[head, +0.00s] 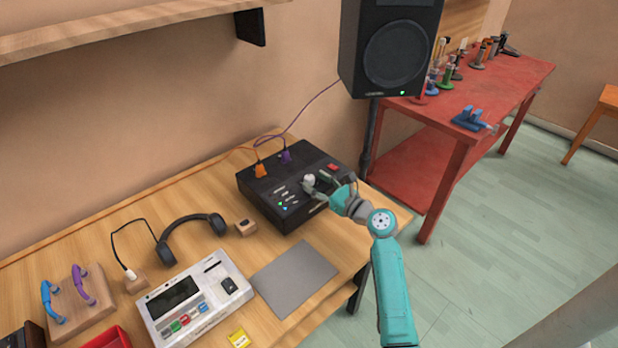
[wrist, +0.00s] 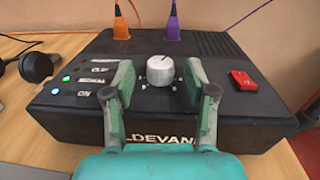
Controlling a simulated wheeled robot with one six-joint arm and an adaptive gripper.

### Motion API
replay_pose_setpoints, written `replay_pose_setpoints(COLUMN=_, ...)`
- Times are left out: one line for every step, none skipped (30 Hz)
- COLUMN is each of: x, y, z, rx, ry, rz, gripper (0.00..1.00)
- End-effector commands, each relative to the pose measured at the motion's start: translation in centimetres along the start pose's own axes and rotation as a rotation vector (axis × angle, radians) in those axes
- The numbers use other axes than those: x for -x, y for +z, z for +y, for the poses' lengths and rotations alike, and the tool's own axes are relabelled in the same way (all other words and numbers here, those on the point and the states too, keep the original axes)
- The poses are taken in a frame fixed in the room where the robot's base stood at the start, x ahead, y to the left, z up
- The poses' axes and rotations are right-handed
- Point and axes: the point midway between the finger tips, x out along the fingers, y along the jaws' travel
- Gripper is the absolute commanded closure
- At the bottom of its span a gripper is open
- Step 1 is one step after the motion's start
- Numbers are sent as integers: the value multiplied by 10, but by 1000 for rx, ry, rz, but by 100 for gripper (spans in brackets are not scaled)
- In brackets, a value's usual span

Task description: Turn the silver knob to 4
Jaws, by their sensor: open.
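The silver knob (wrist: 160,70) stands on the top face of a black box (wrist: 226,110) with "DEVAN" lettering partly visible on its front. A dark mark line shows on the knob's top; the numbers around it are too small to read. In the head view the knob (head: 309,180) is at the right part of the black box (head: 262,188). My gripper (wrist: 158,85) is open, with one green finger on each side of the knob. I see gaps between the fingers and the knob, so it does not look gripped. My gripper also shows in the head view (head: 316,186).
An orange plug (wrist: 120,24) and a purple plug (wrist: 171,26) with cables stand behind the knob. A red switch (wrist: 243,80) is to its right. Lit indicators (wrist: 66,79) are to the left. Headphones (head: 190,238) and a grey mat (head: 295,277) lie nearby.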

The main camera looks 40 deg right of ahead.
Motion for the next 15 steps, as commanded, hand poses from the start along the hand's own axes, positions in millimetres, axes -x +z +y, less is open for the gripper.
replay_pose_setpoints(x=-9, y=0, z=1, rx=0, ry=2, rz=-1, gripper=44)
replay_pose_setpoints(x=-13, y=0, z=1, rx=0, ry=2, rz=-1, gripper=44)
replay_pose_setpoints(x=-18, y=0, z=0, rx=0, ry=2, rz=0, gripper=44)
replay_pose_setpoints(x=-21, y=0, z=0, rx=0, ry=1, rz=0, gripper=44)
replay_pose_setpoints(x=-23, y=0, z=0, rx=0, ry=1, rz=0, gripper=44)
replay_pose_setpoints(x=-26, y=0, z=0, rx=0, ry=0, rz=0, gripper=44)
replay_pose_setpoints(x=-28, y=0, z=0, rx=0, ry=0, rz=0, gripper=44)
replay_pose_setpoints(x=-30, y=0, z=0, rx=0, ry=0, rz=0, gripper=44)
replay_pose_setpoints(x=-32, y=0, z=0, rx=0, ry=0, rz=0, gripper=44)
replay_pose_setpoints(x=-33, y=0, z=0, rx=0, ry=0, rz=1, gripper=44)
replay_pose_setpoints(x=-33, y=0, z=0, rx=0, ry=0, rz=0, gripper=44)
replay_pose_setpoints(x=-34, y=0, z=0, rx=0, ry=0, rz=0, gripper=44)
replay_pose_setpoints(x=-34, y=0, z=0, rx=0, ry=0, rz=0, gripper=44)
replay_pose_setpoints(x=-34, y=0, z=0, rx=0, ry=0, rz=0, gripper=44)
replay_pose_setpoints(x=-34, y=0, z=0, rx=0, ry=0, rz=0, gripper=44)
